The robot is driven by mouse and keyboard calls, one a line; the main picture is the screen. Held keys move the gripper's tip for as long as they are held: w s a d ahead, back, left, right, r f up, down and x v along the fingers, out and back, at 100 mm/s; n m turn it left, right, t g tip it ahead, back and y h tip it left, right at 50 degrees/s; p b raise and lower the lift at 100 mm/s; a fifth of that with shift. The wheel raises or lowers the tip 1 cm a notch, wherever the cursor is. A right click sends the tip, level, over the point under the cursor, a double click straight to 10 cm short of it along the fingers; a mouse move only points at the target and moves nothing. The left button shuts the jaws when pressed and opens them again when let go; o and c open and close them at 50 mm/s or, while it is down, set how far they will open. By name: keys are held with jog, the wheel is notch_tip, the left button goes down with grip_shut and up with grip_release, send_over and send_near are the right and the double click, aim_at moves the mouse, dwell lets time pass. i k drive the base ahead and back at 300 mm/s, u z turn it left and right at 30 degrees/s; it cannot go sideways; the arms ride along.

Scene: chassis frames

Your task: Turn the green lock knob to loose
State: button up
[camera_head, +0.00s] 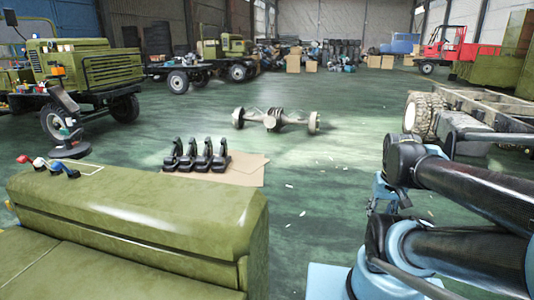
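I cannot make out a green lock knob for certain. A group of small levers with red, white and blue heads (40,164) stands on the far left edge of the green metal body in front of me (140,205). A tilted black device on a round base (64,103) stands on the floor behind them, with small coloured parts too small to tell. My black and light-blue arm fills the right side. A small light-blue part at its end (386,193) may be my gripper. It is partly hidden by the arm, and its fingers cannot be made out.
Several black upright parts (197,155) stand on a cardboard sheet (243,168) beyond the green body. An axle (274,120) lies mid-floor. A truck chassis (470,105) is at the right, a green truck (85,68) at the left. The floor between is mostly clear.

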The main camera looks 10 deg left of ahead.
aim_at(65, 132)
jog(key=i, duration=2.2)
jog(key=u, duration=2.5)
jog(key=i, duration=1.65)
